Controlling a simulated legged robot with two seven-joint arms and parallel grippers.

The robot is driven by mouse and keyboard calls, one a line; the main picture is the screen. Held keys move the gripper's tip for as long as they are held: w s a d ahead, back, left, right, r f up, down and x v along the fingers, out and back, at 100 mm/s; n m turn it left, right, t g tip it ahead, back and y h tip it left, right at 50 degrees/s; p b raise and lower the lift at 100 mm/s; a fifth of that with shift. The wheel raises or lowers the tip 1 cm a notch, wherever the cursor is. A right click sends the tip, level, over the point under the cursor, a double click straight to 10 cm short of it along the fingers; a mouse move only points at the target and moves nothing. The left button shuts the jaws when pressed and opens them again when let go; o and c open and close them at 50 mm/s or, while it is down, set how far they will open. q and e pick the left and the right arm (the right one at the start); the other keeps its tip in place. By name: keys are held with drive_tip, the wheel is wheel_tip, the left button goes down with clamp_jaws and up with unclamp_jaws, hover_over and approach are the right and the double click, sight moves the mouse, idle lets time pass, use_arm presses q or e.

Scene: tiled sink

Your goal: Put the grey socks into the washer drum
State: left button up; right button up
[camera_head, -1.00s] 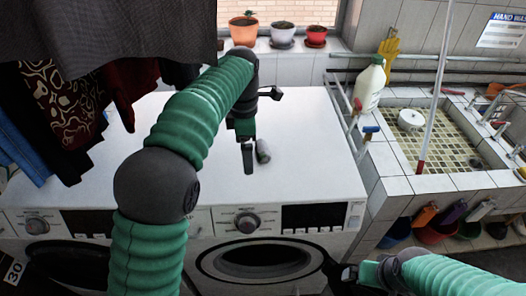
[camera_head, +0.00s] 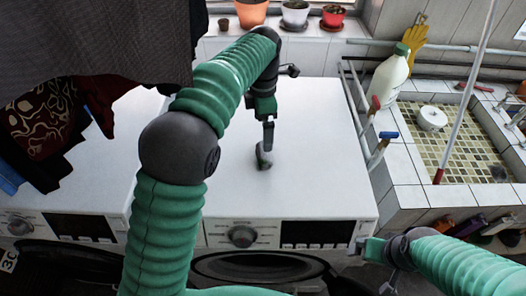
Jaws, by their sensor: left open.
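The small grey socks (camera_head: 264,160) lie as a rolled bundle on the white top of the washer (camera_head: 320,150). My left gripper (camera_head: 268,138) points down at them, its jaws open; a finger overlaps the socks in the view, and I cannot tell whether it touches them. The dark round drum opening (camera_head: 255,267) is in the washer's front, below the knob and display, partly cut off by the view and by my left arm. My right gripper (camera_head: 372,252) is at the lower right, by the washer's front corner; its jaws are unclear.
Dark clothes (camera_head: 110,45) hang at the upper left. Flower pots (camera_head: 295,14) stand on the sill behind. A white bottle (camera_head: 388,78) and the tiled sink (camera_head: 450,150) are on the right. The washer top around the socks is clear.

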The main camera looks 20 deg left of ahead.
use_arm(q)
hover_over(262, 152)
drive_tip(key=f, duration=0.4)
drive_tip(key=shift+w+d+f, duration=0.1)
drive_tip(key=shift+d+f, duration=0.1)
drive_tip(key=f, duration=0.1)
drive_tip(key=w+f, duration=0.1)
drive_tip(key=f, duration=0.1)
drive_tip(key=shift+w+d+f, duration=0.15)
drive_tip(key=shift+d+f, duration=0.15)
drive_tip(key=f, duration=0.1)
drive_tip(key=a+f, duration=0.1)
drive_tip(key=f, duration=0.1)
drive_tip(key=shift+s+f+p, duration=0.2)
drive_tip(key=shift+f+p, duration=0.1)
drive_tip(key=shift+p, duration=0.1)
drive_tip(key=shift+a+f, duration=0.1)
drive_tip(key=shift+f, duration=0.15)
drive_tip(key=shift+w, duration=0.15)
drive_tip(key=c, duration=0.3)
drive_tip(key=shift+d, duration=0.3)
drive_tip(key=c, duration=0.7)
drive_tip(key=shift+a, duration=0.1)
drive_tip(key=c, duration=0.4)
drive_tip(key=shift+a, duration=0.1)
use_arm(e)
drive_tip(key=shift+w+d+r, duration=0.15)
drive_tip(key=shift+w+d, duration=0.05)
drive_tip(key=shift+d, duration=0.05)
